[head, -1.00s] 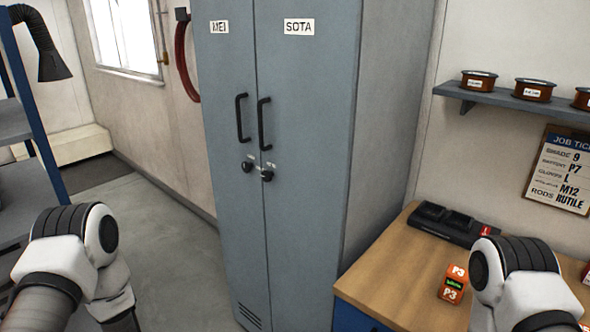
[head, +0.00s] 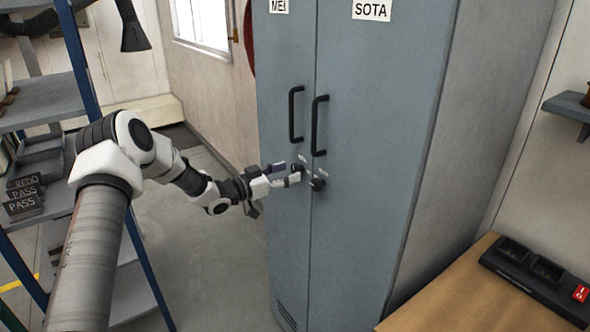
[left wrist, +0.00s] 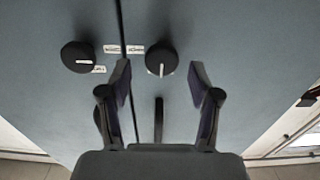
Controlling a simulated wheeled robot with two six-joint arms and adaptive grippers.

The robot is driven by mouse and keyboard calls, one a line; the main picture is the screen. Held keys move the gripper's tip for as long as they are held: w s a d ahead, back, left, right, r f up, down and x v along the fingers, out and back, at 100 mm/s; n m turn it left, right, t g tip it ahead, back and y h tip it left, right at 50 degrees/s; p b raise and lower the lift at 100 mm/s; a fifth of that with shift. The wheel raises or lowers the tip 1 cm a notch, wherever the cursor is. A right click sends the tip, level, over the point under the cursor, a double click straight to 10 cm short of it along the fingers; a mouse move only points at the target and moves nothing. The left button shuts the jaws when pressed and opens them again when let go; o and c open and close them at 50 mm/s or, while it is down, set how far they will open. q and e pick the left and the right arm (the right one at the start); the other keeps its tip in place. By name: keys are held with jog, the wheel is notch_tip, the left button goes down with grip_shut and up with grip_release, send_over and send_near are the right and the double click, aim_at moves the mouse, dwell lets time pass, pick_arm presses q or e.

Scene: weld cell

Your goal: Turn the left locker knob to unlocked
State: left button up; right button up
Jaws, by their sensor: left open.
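The grey-blue locker (head: 375,130) has two doors labelled MEI and SOTA, each with a black handle and a round knob. The left knob (head: 298,168) is on the MEI door, partly behind my left gripper (head: 286,173). In the left wrist view, which appears upside down, this knob (left wrist: 161,58) is right of the door seam, and its white mark points down in the picture. My open, empty left gripper (left wrist: 158,78) faces it, the knob between and just beyond the fingertips. Contact cannot be told. The right knob (left wrist: 78,56) has a sideways mark. My right gripper is out of view.
Small white labels (left wrist: 135,49) lie between the knobs. The left door handle (head: 296,114) hangs just above the gripper. A shelf rack (head: 50,100) stands at left, near my left arm. A wooden bench (head: 440,300) is at lower right.

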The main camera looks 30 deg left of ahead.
pick_arm(q)
jog(key=x, duration=0.2)
jog(key=shift+w+f, duration=0.2)
jog(key=shift+w, duration=0.15)
jog(key=shift+s+a+r, duration=0.1)
jog(key=shift+s+r, duration=0.2)
jog(key=shift+s, duration=0.2)
jog(key=shift+w+f, duration=0.15)
jog(key=shift+w, duration=0.05)
jog(key=c, duration=1.1)
